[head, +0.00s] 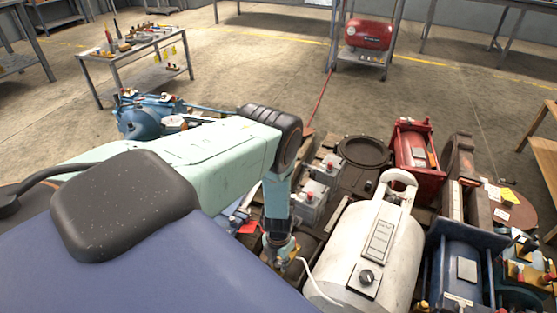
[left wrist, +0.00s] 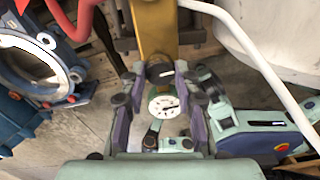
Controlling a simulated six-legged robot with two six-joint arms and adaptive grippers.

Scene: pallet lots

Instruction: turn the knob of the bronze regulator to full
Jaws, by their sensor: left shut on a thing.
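The bronze regulator (left wrist: 155,28) shows in the left wrist view as an ochre body running up from between my fingers. In the head view only a little of it (head: 287,251) shows beneath my left gripper (head: 279,240). In the left wrist view my left gripper (left wrist: 160,76) has its fingers closed in on both sides of a dark knob (left wrist: 160,72). A round white dial gauge (left wrist: 163,104) with a dark pointer shows just below the knob. The knob's setting cannot be read, as the fingers hide its sides. My right gripper is not in view.
A white tank (head: 400,235) with its own dark knob stands close right of my gripper, and a thin white pipe (left wrist: 262,62) curves past. Grey boxes (head: 312,203), a red machine (head: 415,150) and blue machines (head: 465,265) crowd the pallet. Open floor lies beyond.

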